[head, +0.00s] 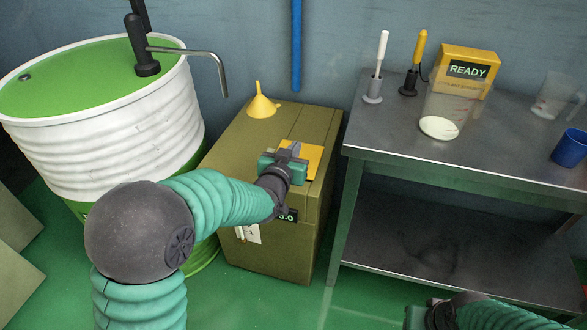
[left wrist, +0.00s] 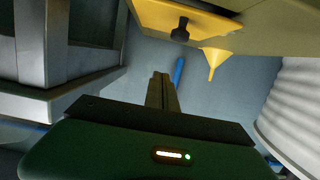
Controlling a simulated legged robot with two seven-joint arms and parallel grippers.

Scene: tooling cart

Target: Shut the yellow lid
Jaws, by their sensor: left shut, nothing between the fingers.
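The yellow lid (head: 314,160) is on top of the olive box (head: 228,140), partly hidden by my left gripper in the head view. There it looks roughly flat; I cannot tell if it is fully down. In the left wrist view, which is upside down, the yellow lid (left wrist: 170,17) shows at the top with a black knob (left wrist: 181,30). My left gripper (head: 294,148) is shut and empty over the lid's left part; contact is unclear. Its closed fingers (left wrist: 163,92) show apart from the knob. My right gripper (head: 424,316) is at the bottom edge, its fingers not clear.
A yellow funnel (head: 262,104) stands on the box's back left. A white and green drum (head: 110,115) is to the left. A metal bench (head: 400,136) at right holds a READY box (head: 466,72), a clear beaker (head: 445,105), a blue cup (head: 570,148) and two upright tools.

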